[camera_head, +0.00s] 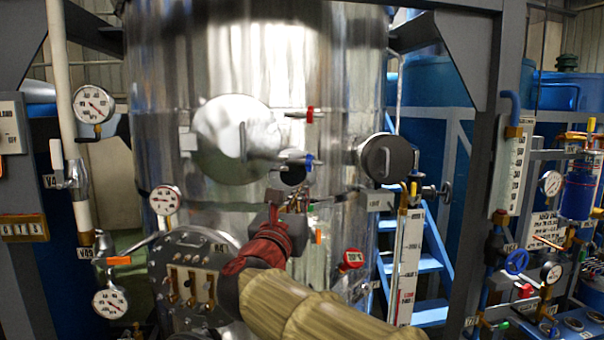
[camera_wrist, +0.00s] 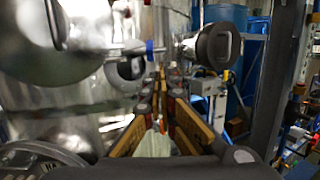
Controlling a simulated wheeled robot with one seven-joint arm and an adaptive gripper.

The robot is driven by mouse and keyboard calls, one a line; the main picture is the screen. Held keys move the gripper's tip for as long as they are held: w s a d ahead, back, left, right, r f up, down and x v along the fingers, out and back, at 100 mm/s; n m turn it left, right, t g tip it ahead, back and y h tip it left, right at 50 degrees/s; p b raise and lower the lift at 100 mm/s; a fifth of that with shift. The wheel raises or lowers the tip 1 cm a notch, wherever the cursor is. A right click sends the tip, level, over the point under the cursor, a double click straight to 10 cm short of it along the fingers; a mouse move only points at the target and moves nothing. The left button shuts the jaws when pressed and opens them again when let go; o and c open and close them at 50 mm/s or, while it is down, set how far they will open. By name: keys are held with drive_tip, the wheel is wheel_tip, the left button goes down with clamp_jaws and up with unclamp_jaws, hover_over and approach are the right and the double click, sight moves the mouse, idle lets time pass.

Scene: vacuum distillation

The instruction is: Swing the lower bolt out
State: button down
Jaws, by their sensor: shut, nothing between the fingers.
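The lower bolt shows as a short rod with a blue end (camera_head: 308,161) at the lower right of the round steel hatch door (camera_head: 232,140). In the wrist view its blue end (camera_wrist: 150,48) lies just above and slightly left of my fingertips. The upper bolt, with a red end (camera_head: 310,115), is at the door's right edge above it. My gripper (camera_head: 290,195) is shut and empty, pointing at the vessel a little below the lower bolt; its closed fingers also show in the wrist view (camera_wrist: 160,82). I see a gap in the picture, but cannot tell the depth between them.
A dark round port (camera_head: 293,172) sits right behind the lower bolt. A dark-capped port (camera_head: 387,158) sticks out to the right. A flanged panel (camera_head: 190,275) with levers is at the lower left, and a red-handled valve (camera_head: 351,259) is at the lower right.

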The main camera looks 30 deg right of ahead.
sight(320, 164)
drive_tip(key=p+x, duration=0.2)
drive_tip(key=x, duration=0.5)
drive_tip(key=p+x, duration=0.3)
drive_tip(key=x, duration=0.4)
drive_tip(key=shift+s+d+r, duration=0.2)
drive_tip(key=shift+w+d+f+b, duration=0.1)
drive_tip(key=shift+b, duration=0.2)
drive_tip(key=shift+b+x, duration=0.8)
drive_tip(key=shift+b, duration=0.4)
